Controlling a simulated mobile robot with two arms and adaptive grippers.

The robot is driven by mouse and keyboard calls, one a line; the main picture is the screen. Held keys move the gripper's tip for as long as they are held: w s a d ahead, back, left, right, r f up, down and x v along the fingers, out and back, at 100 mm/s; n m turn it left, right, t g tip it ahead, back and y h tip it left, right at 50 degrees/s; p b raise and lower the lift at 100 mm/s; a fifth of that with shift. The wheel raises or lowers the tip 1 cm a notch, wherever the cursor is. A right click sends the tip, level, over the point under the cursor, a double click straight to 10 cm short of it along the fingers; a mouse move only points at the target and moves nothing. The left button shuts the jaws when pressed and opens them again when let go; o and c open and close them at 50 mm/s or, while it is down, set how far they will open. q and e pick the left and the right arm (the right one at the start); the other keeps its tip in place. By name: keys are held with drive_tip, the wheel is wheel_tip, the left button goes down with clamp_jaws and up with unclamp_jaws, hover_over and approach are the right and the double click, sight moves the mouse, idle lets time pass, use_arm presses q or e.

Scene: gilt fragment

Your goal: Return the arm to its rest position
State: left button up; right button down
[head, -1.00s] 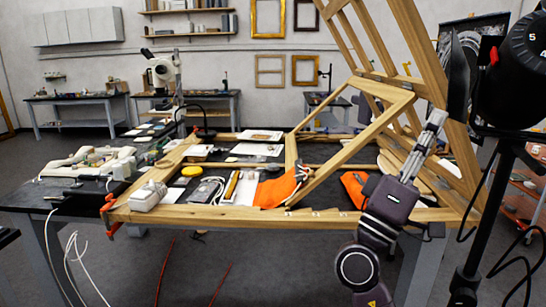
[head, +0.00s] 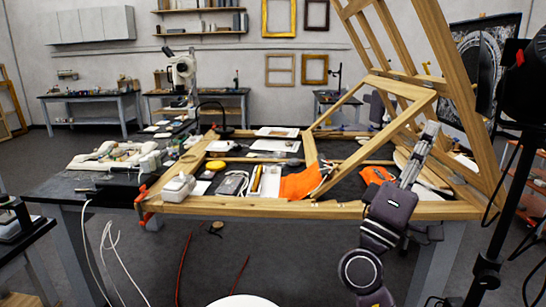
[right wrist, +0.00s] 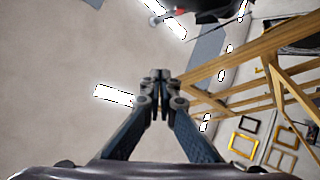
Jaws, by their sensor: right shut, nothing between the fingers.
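My right arm rises from the bottom of the head view at the right, in front of the worktable. Its gripper (head: 431,130) points up, in front of the wooden easel frame. In the right wrist view its two fingers (right wrist: 161,76) meet at the tips, with nothing between them. Behind them show the ceiling and the wooden beams. My left gripper is in neither view.
The wood-rimmed worktable (head: 250,208) holds orange cloths (head: 300,186), a white box (head: 178,187) and small tools. The easel frame (head: 392,135) leans over its right side. A black stand (head: 497,215) is close on the right.

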drive_tip(key=w+f+n+t+y, duration=0.1)
drive_tip(key=w+f+n+y, duration=0.45)
drive_tip(key=f, duration=0.85)
drive_tip(key=w+f+n+t+y, duration=0.1)
drive_tip(key=w+f+n+y, duration=0.1)
drive_tip(key=w+f+y, duration=0.85)
drive_tip(key=s+a+f+g+y, duration=0.1)
drive_tip(key=s+f+g, duration=0.15)
drive_tip(key=f, duration=1.05)
drive_tip(key=s+f+g, duration=0.2)
drive_tip(key=s+f, duration=0.1)
drive_tip(key=f, duration=1)
drive_tip(key=s+a+f+g+y, duration=0.1)
drive_tip(key=s+f+g, duration=0.15)
drive_tip(key=f, duration=1.05)
drive_tip(key=s+a+f+m+g+y, duration=0.1)
drive_tip(key=s+f+m+g+y, duration=0.4)
drive_tip(key=s+f, duration=2.1)
drive_tip(key=s+f+m+g, duration=0.2)
drive_tip(key=s+f, duration=0.3)
drive_tip(key=s, duration=1)
drive_tip(key=s+f+m+g+h, duration=0.1)
drive_tip(key=s+f+g, duration=0.3)
drive_tip(key=s, duration=1.2)
drive_tip(key=shift+a+f+m, duration=0.45)
drive_tip(key=shift+f+m, duration=0.1)
drive_tip(key=shift+f, duration=0.35)
